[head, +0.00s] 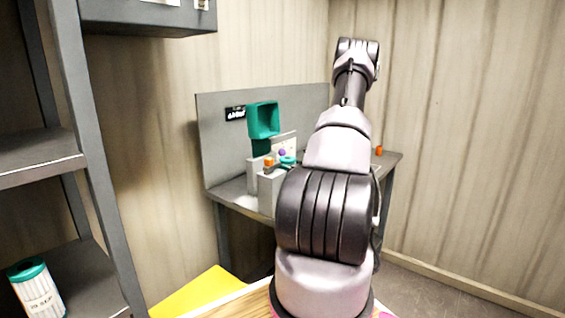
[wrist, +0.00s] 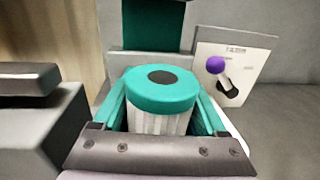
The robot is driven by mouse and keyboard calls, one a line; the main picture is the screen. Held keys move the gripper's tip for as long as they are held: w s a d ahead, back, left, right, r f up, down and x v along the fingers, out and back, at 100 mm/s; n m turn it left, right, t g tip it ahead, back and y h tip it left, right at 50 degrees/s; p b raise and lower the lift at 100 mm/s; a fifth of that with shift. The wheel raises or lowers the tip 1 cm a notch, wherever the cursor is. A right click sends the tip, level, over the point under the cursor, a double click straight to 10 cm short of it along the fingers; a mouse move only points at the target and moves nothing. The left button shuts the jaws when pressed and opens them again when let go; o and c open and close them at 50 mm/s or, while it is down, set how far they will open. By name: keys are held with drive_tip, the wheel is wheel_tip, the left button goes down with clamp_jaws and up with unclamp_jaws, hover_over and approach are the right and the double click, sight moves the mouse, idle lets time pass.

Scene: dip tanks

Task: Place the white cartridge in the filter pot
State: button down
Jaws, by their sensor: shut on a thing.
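A white pleated cartridge with a teal cap (wrist: 160,88) stands roughly upright between the teal fingers of my gripper (wrist: 165,112) in the wrist view. The fingers lie along its left and right sides and are shut on it. Its lower end is hidden. In the head view my gripper (head: 287,161) is small and partly hidden, over the grey bench. A teal open-fronted hood (head: 263,120) stands on a dark green post just behind it. I cannot clearly pick out the filter pot's opening, or tell whether the cartridge is inside it.
Grey blocks (head: 268,190) stand on the bench (head: 235,197); one (wrist: 28,135) is close left of my gripper. A white panel with a purple-knobbed lever (wrist: 216,65) is behind right. Another teal-capped white cartridge (head: 40,295) stands on the left shelf.

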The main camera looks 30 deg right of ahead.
unclamp_jaws()
drive_tip(key=r+v, duration=0.1)
drive_tip(key=v, duration=1.1)
drive_tip(key=shift+r, duration=0.1)
